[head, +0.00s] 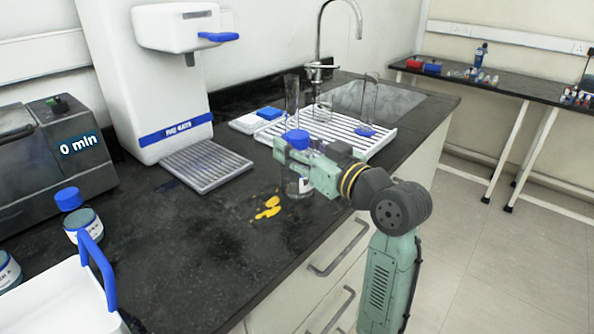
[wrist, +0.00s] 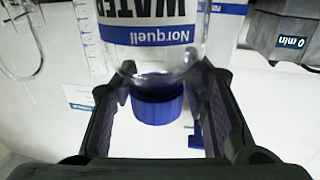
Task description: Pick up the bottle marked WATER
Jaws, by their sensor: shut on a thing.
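The clear bottle marked WATER has a blue cap (head: 296,139) and a glass body (head: 297,187), upright near the counter's front edge in the head view. In the wrist view it appears upside down, with its blue and white label (wrist: 150,22) and blue cap (wrist: 158,104) showing. My gripper (head: 296,158) comes in from the right, its two fingers (wrist: 160,85) on either side of the bottle's neck, just below the cap. It is shut on the bottle. I cannot tell whether the base touches the counter.
Yellow spill (head: 267,208) lies left of the bottle. A white drying rack (head: 372,146) with glassware stands behind, beside the sink (head: 385,98). A water dispenser (head: 150,80), grey drip tray (head: 206,167), timer machine (head: 70,150), jars (head: 84,226) and white tray (head: 70,300) occupy the left.

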